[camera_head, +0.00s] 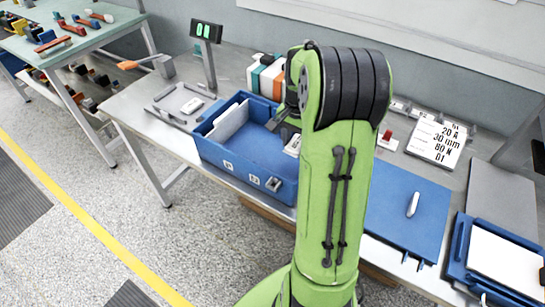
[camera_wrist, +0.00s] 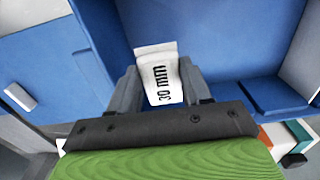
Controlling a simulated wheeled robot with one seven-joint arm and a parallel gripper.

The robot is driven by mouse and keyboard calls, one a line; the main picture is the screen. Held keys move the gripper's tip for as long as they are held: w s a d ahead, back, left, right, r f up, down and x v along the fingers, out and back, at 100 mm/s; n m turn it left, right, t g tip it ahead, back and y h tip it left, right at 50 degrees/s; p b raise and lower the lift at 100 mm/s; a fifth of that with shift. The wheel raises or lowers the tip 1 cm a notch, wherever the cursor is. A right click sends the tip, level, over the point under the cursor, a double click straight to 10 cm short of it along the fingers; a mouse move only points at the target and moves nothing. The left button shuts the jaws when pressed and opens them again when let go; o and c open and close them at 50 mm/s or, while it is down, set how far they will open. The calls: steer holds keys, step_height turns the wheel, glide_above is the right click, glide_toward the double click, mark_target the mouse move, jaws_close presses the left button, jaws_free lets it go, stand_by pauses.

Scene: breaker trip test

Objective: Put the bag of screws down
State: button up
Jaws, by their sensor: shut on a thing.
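The bag of screws (camera_wrist: 162,82) is a small white pack with "30 mm" printed on it. My gripper (camera_wrist: 158,72) is shut on it, one grey finger on each side. In the head view the bag shows as a small white piece (camera_head: 293,145) over the right part of a blue bin (camera_head: 247,173), and my gripper (camera_head: 286,131) is mostly hidden behind my arm. In the wrist view the blue bin's inner surfaces (camera_wrist: 215,35) lie behind the bag. I cannot tell whether the bag touches the bin floor.
A white panel (camera_head: 229,122) stands in the bin's left part. A scale (camera_head: 180,104) with a lit green display (camera_head: 206,31) is to the left. White, teal and orange boxes (camera_head: 265,76) stand behind. A card (camera_head: 436,139) and a blue mat (camera_head: 408,205) lie right.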

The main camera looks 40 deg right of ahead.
mark_target(295, 145)
step_height(295, 145, down, 8)
steer(key=shift+s+f+b, duration=0.1)
steer(key=shift+f+b, duration=0.1)
steer(key=shift+b, duration=1.05)
steer(key=shift+f, duration=0.1)
steer(key=o, duration=1.2)
step_height(295, 145, up, 12)
steer(key=p, duration=0.4)
steer(key=shift+a+r, duration=0.3)
steer(key=shift+r, duration=0.1)
steer(key=s+a+r+n+t, duration=0.1)
steer(key=s+a+r+n, duration=0.15)
steer(key=a, duration=0.25)
steer(key=s+a+r+n+t+h, duration=0.1)
steer(key=a+r+n, duration=0.2)
steer(key=a, duration=0.2)
steer(key=s+a+r+n+t, duration=0.1)
steer(key=s+a+r+n, duration=0.15)
steer(key=a, duration=0.35)
steer(key=s+a+n+t+y, duration=0.1)
steer(key=s+a+n+t, duration=0.1)
steer(key=s+a+n, duration=0.4)
steer(key=s+a, duration=0.1)
steer(key=s, duration=0.2)
steer(key=shift+f+t, duration=0.2)
steer(key=shift+t, duration=0.1)
